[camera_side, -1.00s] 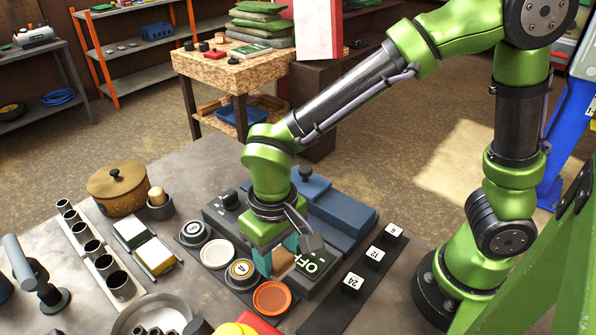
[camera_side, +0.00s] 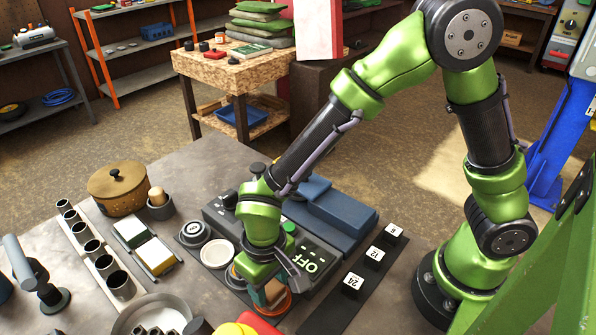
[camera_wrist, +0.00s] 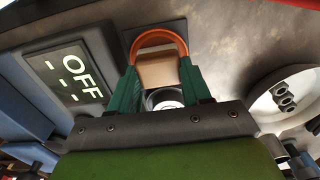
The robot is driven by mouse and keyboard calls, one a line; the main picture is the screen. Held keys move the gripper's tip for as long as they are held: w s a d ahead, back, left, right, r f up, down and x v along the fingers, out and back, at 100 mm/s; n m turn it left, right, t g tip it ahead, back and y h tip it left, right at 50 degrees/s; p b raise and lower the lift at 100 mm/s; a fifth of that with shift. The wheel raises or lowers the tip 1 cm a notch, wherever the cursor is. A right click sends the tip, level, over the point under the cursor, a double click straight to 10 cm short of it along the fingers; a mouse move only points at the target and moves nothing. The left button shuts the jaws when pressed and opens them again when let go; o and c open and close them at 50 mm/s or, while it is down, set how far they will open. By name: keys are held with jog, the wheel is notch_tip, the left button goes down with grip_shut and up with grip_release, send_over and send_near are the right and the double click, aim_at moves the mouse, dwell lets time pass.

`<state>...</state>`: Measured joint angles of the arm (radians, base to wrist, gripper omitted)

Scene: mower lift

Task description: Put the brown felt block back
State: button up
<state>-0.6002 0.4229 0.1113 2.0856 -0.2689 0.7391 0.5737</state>
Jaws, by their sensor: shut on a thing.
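The brown felt block (camera_wrist: 158,70) is between the two teal fingers of my gripper (camera_wrist: 160,88) in the wrist view. In the side view my gripper (camera_side: 268,296) points down and the block (camera_side: 273,290) is mostly hidden by it. An orange round dish (camera_wrist: 160,36) shows its rim just beyond the block in the wrist view; in the side view its edge (camera_side: 284,306) shows beneath the gripper. The block is over or in this dish; I cannot tell whether it touches the bottom.
A dark panel reading OFF (camera_side: 311,266) lies close to the right of my gripper, with numbered black blocks (camera_side: 352,284) beyond. A metal bowl (camera_side: 155,314) and a yellow-and-red item (camera_side: 250,330) are at the front.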

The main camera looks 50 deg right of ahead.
aim_at(269, 286)
jog(key=shift+f, duration=0.15)
jog(key=o, duration=0.7)
jog(key=shift+o, duration=0.2)
notch_tip(269, 286, up, 12)
jog(key=s+d+r+m+t+y, duration=0.1)
jog(key=d+r, duration=0.4)
jog(key=d, duration=0.5)
jog(key=s+d+r+m+t+y, duration=0.1)
jog(key=s+d+r+m+t, duration=0.2)
jog(key=d, duration=0.6)
notch_tip(269, 286, up, 2)
jog(key=t, duration=0.3)
jog(key=shift+d, duration=0.4)
jog(key=shift+r, duration=0.15)
